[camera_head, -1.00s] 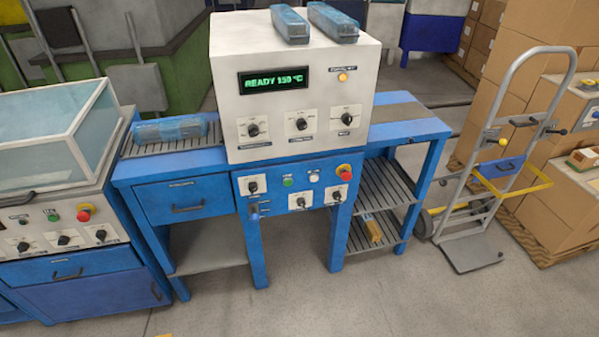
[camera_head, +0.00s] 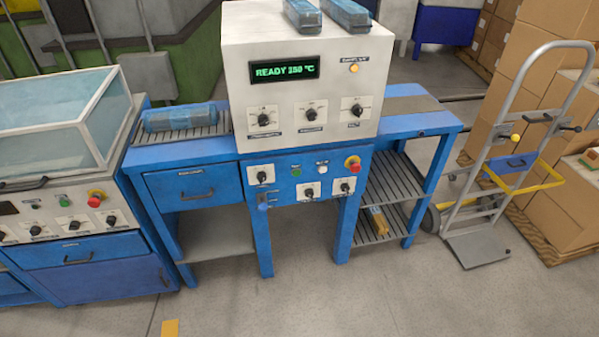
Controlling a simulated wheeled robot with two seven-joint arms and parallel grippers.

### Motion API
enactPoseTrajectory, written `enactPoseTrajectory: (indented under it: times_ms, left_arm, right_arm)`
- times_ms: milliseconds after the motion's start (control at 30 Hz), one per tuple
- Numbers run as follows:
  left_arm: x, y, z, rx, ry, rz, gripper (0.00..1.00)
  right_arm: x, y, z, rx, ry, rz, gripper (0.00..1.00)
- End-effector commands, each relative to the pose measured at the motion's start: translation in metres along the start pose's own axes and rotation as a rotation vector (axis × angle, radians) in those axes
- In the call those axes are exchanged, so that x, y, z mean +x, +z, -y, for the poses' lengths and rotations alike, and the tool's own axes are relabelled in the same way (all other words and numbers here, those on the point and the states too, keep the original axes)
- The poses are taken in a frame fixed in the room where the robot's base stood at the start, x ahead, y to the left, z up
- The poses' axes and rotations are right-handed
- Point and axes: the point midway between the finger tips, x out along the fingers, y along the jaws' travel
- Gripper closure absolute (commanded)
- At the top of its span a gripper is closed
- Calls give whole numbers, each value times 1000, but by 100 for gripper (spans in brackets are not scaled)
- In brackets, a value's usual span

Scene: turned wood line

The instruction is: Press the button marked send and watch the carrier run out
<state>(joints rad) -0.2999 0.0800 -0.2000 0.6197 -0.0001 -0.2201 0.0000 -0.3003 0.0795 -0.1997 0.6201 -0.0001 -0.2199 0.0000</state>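A blue bench bears a white machine (camera_head: 245,90) whose green display reads "READY 150 °C". The blue control panel (camera_head: 278,192) under it carries a green button (camera_head: 296,170), a white button (camera_head: 322,168), a red mushroom button (camera_head: 353,163) on yellow, and several black knobs. Their labels are too small to read, so I cannot tell which is marked send. An amber button or lamp (camera_head: 353,68) sits on the machine's upper right face. A blue wrapped pack (camera_head: 178,117) lies on the left roller bed (camera_head: 215,128). I cannot identify a carrier. Neither gripper is in view.
A glass-lidded machine (camera_head: 60,130) stands close on the left, with its own red button (camera_head: 97,196). A hand truck (camera_head: 500,185) and stacked cardboard boxes (camera_head: 560,215) stand on the right. The floor (camera_head: 340,300) in front of the bench is clear.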

Motion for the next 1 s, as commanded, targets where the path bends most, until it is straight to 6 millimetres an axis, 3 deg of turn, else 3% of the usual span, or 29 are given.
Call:
enactPoseTrajectory:
  times_ms: [400, 467, 700, 1000]
  left_arm:
    - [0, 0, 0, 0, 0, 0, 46]
    - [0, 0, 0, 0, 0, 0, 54]
    - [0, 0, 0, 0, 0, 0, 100]
    - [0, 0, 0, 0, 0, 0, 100]
  right_arm:
    - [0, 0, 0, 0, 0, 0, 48]
    - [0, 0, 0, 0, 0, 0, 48]
    - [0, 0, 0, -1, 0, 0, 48]
    - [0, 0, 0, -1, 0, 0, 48]
